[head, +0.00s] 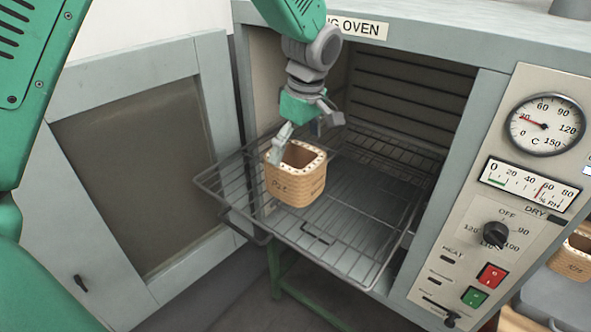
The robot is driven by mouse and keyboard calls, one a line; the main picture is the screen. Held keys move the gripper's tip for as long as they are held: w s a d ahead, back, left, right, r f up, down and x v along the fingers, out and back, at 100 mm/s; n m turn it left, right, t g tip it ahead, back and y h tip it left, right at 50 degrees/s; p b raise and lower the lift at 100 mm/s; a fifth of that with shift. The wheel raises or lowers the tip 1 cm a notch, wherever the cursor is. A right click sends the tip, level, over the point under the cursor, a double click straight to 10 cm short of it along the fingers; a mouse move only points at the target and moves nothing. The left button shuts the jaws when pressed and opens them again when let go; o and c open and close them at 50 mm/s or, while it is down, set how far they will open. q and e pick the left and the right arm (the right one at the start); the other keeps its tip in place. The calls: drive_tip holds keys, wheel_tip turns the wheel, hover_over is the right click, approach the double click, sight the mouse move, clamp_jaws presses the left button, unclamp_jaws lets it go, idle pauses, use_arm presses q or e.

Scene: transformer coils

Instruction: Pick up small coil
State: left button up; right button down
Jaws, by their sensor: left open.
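A small coil (297,188), a tan square ring with a hollow middle and dark writing on its side, stands upright on the wire rack (352,236) at its front left part. My left gripper (302,138) is open and comes down from above at the coil's back left rim. One finger reaches down by the coil's left rim, and the other is behind and above its top. I cannot tell whether the fingers touch the coil. My right gripper is not in view.
The rack sticks out of the open drying oven (241,85). The oven door (138,165) stands open at the left. A control panel (497,190) is at the right. Another coil (573,258) sits at the far right edge. The rack right of the small coil is empty.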

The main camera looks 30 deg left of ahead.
sight(296, 157)
use_arm(q)
wheel_tip(296, 157, down, 3)
drive_tip(key=shift+a+r, duration=0.15)
drive_tip(key=shift+r, duration=0.05)
drive_tip(key=shift+w+f, duration=0.2)
drive_tip(key=shift+f, duration=0.2)
drive_tip(key=shift+s+r, duration=0.1)
drive_tip(key=shift+s, duration=0.05)
drive_tip(key=c, duration=1.3)
drive_tip(key=shift+r, duration=0.15)
drive_tip(key=shift+c, duration=0.2)
